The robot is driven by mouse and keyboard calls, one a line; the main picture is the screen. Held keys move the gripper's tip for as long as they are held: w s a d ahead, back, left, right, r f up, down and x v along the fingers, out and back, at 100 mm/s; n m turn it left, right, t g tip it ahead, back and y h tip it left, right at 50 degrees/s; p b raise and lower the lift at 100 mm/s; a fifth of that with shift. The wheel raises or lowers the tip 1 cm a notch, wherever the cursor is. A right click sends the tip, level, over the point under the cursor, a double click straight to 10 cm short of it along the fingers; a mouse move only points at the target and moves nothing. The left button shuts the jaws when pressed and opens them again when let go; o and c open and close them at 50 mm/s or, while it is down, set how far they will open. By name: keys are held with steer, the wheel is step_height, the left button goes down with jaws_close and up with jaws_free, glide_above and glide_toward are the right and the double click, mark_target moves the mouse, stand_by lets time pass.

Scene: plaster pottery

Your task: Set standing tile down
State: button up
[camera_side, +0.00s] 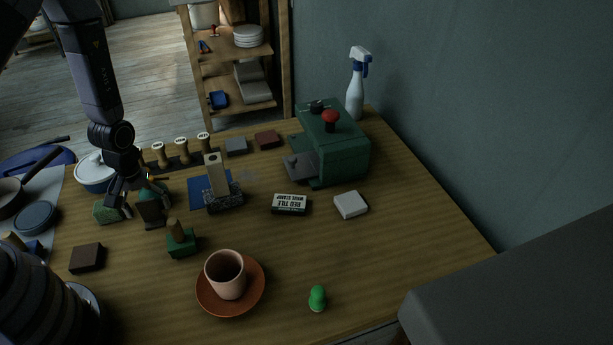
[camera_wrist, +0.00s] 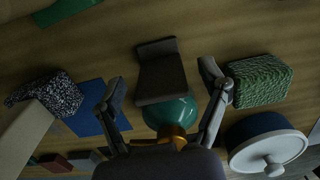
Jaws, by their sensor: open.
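A dark brown tile (camera_side: 151,213) stands upright on the wooden table at the left. In the wrist view the tile (camera_wrist: 162,82) shows between my fingers, with a dark strip (camera_wrist: 157,47) at its far end; I cannot tell if that strip is a separate piece. My gripper (camera_side: 131,190) is over the left of the table, just beside the tile in the side view. In the wrist view my gripper (camera_wrist: 162,78) is open, with a finger on either side of the tile and gaps showing. A teal dome with a brass handle (camera_wrist: 172,112) is close behind the tile.
A green speckled block (camera_wrist: 260,80) and lidded pot (camera_wrist: 268,145) are close on one side. A blue sheet (camera_wrist: 90,108) and speckled block (camera_wrist: 48,94) are on the other. A green stamp (camera_side: 181,240), brown block (camera_side: 87,257) and cup (camera_side: 226,273) stand nearer. The right front table is fairly clear.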

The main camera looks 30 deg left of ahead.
step_height(320, 180, up, 10)
step_height(320, 180, up, 8)
steer(key=m+t, duration=0.1)
steer(key=m, duration=0.1)
step_height(320, 180, up, 8)
steer(key=r+m+t, duration=0.1)
steer(key=m+t, duration=0.1)
glide_above(145, 201)
steer(key=s+d, duration=0.2)
steer(key=s+r+m+t, duration=0.1)
steer(key=s+r+m, duration=0.1)
steer(key=s+r, duration=0.2)
steer(key=shift+d+r, duration=0.15)
steer(key=shift+r, duration=0.75)
steer(key=shift+o, duration=0.3)
steer(key=s+r+m+t, duration=0.1)
steer(key=s+r+m, duration=0.2)
steer(key=s+r, duration=0.2)
steer(key=s, duration=0.3)
steer(key=shift+s+d+t, duration=0.15)
steer(key=shift+d+t, duration=0.15)
steer(key=shift+d, duration=0.1)
steer(key=shift+r, duration=0.1)
